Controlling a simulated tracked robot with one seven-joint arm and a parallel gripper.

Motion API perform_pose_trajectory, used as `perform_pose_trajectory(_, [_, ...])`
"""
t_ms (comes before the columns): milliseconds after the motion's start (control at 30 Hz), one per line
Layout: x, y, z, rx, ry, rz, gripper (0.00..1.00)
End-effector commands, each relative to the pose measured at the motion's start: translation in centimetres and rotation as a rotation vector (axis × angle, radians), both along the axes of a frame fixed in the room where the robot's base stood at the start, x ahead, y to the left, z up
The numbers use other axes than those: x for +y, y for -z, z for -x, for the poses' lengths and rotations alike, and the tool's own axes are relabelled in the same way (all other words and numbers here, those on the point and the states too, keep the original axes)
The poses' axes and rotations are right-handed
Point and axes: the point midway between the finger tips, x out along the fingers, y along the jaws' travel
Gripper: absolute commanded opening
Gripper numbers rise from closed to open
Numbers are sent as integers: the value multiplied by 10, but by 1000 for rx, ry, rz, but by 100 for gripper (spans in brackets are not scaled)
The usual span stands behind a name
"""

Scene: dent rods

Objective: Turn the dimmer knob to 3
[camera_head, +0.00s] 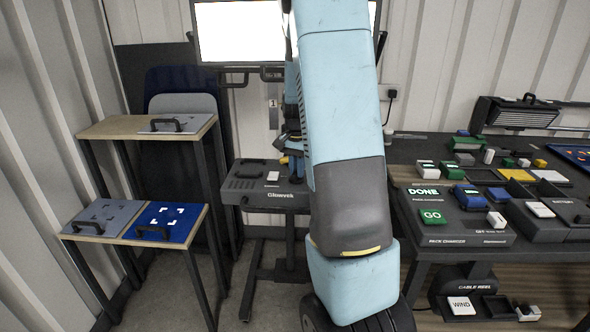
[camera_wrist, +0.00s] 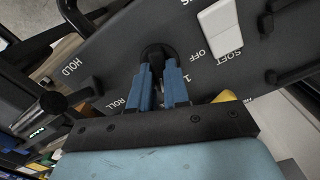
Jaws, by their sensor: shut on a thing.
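A dark round knob (camera_wrist: 158,52) sits on a dark grey panel (camera_wrist: 115,58) in the wrist view. My gripper (camera_wrist: 160,78) has its two blue fingers shut on the knob, one on each side. The fingers hide part of the knob, and its pointer cannot be made out. White marks "OFF" and "1" are printed to its right, "ROLL" and "HOLD" to its left. No "3" is readable. In the head view, the grey "Glowvek" unit (camera_head: 262,184) stands behind my arm, which hides its right part.
A white rocker switch (camera_wrist: 221,28) marked "SOFT" is close to the right of the knob. Dark handles stand at the panel's right side. In the head view, a workbench (camera_head: 446,172) with coloured blocks is at right, and a two-level stand (camera_head: 100,128) at left.

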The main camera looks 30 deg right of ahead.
Motion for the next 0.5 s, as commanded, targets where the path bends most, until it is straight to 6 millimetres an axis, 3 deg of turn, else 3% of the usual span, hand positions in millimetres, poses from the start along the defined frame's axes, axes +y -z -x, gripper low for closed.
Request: perform_pose_trajectory(500, [5,-1,-3,-4,473,-3,0])
